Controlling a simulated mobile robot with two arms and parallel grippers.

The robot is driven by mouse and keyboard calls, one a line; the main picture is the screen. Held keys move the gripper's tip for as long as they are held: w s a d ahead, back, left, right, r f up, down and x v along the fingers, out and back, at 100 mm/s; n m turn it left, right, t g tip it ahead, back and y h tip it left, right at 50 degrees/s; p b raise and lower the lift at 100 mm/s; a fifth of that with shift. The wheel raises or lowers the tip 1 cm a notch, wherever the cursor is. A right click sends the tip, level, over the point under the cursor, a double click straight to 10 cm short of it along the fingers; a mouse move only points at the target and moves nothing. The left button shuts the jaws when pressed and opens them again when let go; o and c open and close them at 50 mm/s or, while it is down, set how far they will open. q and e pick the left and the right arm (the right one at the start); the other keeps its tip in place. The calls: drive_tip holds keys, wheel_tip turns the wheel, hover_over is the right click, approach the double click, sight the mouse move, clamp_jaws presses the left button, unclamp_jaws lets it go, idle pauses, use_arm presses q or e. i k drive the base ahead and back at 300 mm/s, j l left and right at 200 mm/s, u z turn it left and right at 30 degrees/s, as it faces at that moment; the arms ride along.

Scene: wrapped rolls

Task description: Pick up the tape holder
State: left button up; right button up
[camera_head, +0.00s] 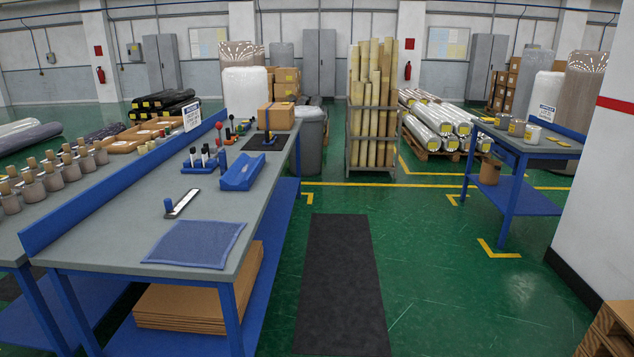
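I cannot tell for sure which object is the tape holder. On the long grey worktop (215,215) at left, a blue trough-shaped holder (243,174) sits near the right edge, apart from the things around it. A small blue and yellow item (268,139) is on a dark mat (258,145) in front of a cardboard box (276,116), too small to make out. Neither of my grippers is in view.
A flat tool with a blue knob (182,204) and a blue cloth (196,244) lie nearer on the worktop. Red and green knobbed items (232,130) stand behind. A grey bin (309,135) stands beyond the bench. A black floor mat (341,285) leaves a clear aisle to the right bench (545,150).

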sight(267, 141)
drive_tip(key=i+l+z, duration=0.1)
drive_tip(key=i+z, duration=0.4)
drive_tip(key=i, duration=1.25)
